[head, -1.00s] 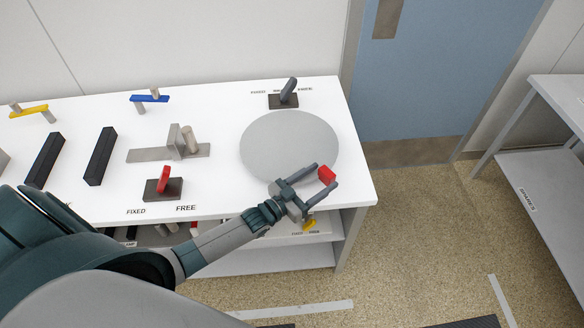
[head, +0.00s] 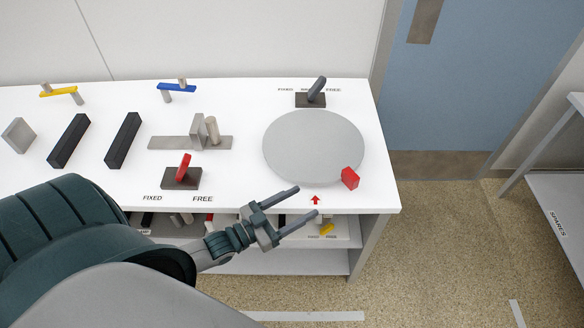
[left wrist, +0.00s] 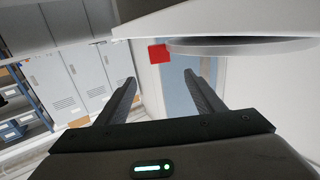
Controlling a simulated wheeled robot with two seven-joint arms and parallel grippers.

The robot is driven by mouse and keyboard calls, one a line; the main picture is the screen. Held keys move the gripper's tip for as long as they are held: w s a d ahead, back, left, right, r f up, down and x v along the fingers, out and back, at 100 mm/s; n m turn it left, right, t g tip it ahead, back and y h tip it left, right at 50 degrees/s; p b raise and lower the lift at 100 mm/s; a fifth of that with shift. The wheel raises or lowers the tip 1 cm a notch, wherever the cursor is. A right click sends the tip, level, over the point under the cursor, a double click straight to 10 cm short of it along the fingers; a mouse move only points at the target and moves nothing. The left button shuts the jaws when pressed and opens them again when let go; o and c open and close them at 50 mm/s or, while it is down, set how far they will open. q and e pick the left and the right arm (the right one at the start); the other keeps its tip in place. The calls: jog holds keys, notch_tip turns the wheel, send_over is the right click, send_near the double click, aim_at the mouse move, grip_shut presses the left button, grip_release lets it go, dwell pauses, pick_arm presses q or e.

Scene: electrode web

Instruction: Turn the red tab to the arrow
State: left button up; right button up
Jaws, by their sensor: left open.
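The red tab (head: 350,178) sits at the front right rim of the round grey disc (head: 312,145) on the white table. The red arrow (head: 315,200) is on the table's front edge, left of the tab, pointing toward the disc. My left gripper (head: 306,202) is open and empty in front of the table edge, close to the arrow and left of the tab, not touching it. In the left wrist view the red tab (left wrist: 158,54) shows beyond and between the open fingers, beside the disc's edge. My right gripper is not in view.
A red lever (head: 183,167) on a dark base stands left of the disc, by FIXED and FREE labels. A dark lever (head: 317,89) stands behind the disc. Black bars (head: 123,139) and a grey bracket (head: 198,132) lie left. The floor right of the table is clear.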

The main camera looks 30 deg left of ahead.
pick_arm(q)
jog(key=shift+v, duration=0.95)
jog(key=shift+c, duration=0.6)
